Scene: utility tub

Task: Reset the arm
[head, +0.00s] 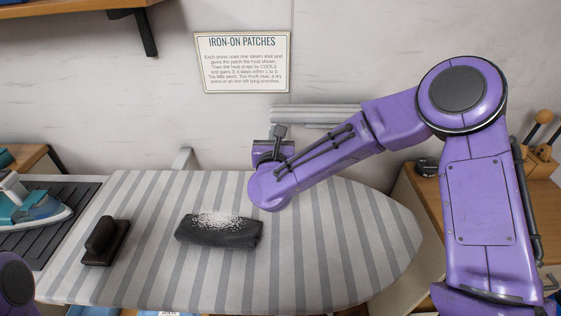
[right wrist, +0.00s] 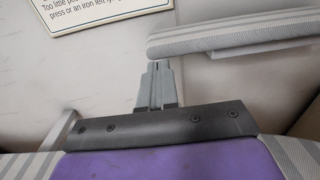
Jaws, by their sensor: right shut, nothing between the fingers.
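My purple right arm comes in from the right in the head view and bends over the ironing board (head: 345,240). Its right gripper (head: 279,131) points away from me toward the wall, above the board's far edge. In the right wrist view the two grey fingers of the right gripper (right wrist: 156,66) are together with nothing between them. Only a purple piece of my left arm shows at the lower left corner of the head view; the left gripper is out of view.
A dark folded cloth (head: 220,231) with white specks and a black block with a handle (head: 105,242) lie on the board. A teal iron (head: 32,206) rests on a dark mat at left. A small striped padded board (head: 325,113) is close beside the right gripper. A sign (head: 243,62) hangs behind.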

